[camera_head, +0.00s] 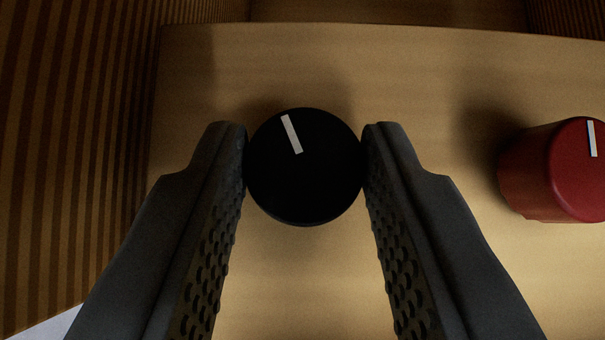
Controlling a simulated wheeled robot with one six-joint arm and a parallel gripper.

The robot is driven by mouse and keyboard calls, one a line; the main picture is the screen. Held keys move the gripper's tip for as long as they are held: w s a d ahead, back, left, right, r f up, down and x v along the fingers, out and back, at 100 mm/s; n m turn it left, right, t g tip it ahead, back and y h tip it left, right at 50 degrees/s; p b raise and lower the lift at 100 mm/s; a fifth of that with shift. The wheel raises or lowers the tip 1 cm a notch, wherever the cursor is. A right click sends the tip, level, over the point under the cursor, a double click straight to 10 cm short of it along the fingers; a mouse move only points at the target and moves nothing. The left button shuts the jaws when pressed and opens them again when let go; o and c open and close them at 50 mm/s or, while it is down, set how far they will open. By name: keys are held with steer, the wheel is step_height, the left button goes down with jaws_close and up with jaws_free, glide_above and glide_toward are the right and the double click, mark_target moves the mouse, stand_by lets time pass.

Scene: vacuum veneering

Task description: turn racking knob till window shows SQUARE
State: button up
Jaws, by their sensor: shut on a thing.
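A round black knob (305,185) with a white pointer line stands on a tan panel (400,70). The line points up and slightly left. My gripper (304,165) has one finger on each side of the black knob and is shut on it. No window or lettering shows in this view, so what the window reads cannot be told. The view does not show which knob is the racking knob.
A red knob (560,170) with a white line stands to the right on the same panel, clear of my right finger. A brown striped surface (70,130) runs along the left. The panel between the knobs is bare.

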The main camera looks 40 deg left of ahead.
steer(key=shift+d+n+y, duration=0.1)
steer(key=shift+n+y, duration=0.2)
steer(key=shift+n, duration=0.3)
steer(key=o, duration=1)
steer(key=shift+g, duration=0.3)
steer(key=v, duration=1.7)
steer(key=shift+s+d+r, duration=0.1)
steer(key=shift+s+d, duration=0.1)
